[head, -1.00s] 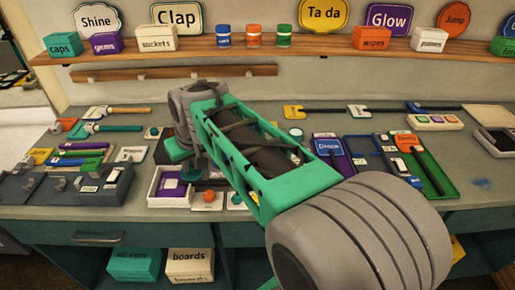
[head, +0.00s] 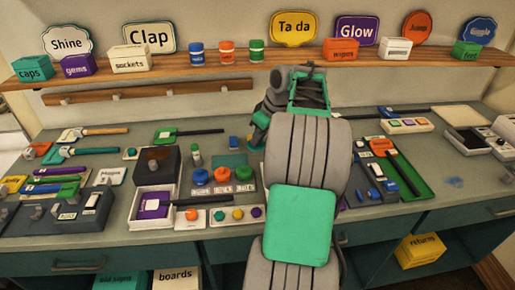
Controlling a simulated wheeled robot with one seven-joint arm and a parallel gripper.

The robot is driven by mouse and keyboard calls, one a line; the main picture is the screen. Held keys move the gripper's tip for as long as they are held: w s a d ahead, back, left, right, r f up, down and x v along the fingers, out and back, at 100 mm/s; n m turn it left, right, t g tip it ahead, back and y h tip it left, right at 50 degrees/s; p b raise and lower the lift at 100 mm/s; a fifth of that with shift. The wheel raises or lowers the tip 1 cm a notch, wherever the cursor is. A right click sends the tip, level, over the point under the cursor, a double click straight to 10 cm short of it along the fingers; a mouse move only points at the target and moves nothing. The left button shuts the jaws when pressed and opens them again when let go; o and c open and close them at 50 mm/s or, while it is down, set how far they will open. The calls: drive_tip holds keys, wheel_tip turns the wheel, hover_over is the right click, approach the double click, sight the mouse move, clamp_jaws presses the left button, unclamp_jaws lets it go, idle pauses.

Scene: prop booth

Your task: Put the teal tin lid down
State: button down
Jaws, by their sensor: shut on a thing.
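My arm reaches over the bench, and my gripper (head: 257,136) shows only in part at its far end, beyond the grey wrist links. It is low over the back middle of the bench. The fingertips and the teal tin lid in them are mostly hidden behind my own arm, so I cannot make out the lid's outline or whether it touches the bench. A flat dark teal square (head: 230,159) lies on the bench just left of my gripper.
A dark box (head: 158,164) is to the left, a green tray (head: 408,175) to the right. A shelf (head: 180,71) runs above.

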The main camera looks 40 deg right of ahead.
drive_tip(key=w+d+f, duration=0.2)
drive_tip(key=f, duration=0.1)
drive_tip(key=w+f, duration=0.1)
drive_tip(key=f, duration=0.1)
drive_tip(key=shift+w+d+f, duration=0.15)
drive_tip(key=shift+d+f, duration=0.1)
drive_tip(key=shift+d, duration=0.15)
wheel_tip(320, 180, down, 3)
drive_tip(key=shift+w+f+p, duration=0.1)
drive_tip(key=shift+p, duration=0.5)
drive_tip(key=shift+f+b, duration=0.5)
drive_tip(key=shift+f, duration=0.05)
drive_tip(key=c, duration=1.4)
unclamp_jaws()
drive_tip(key=shift+r, duration=0.1)
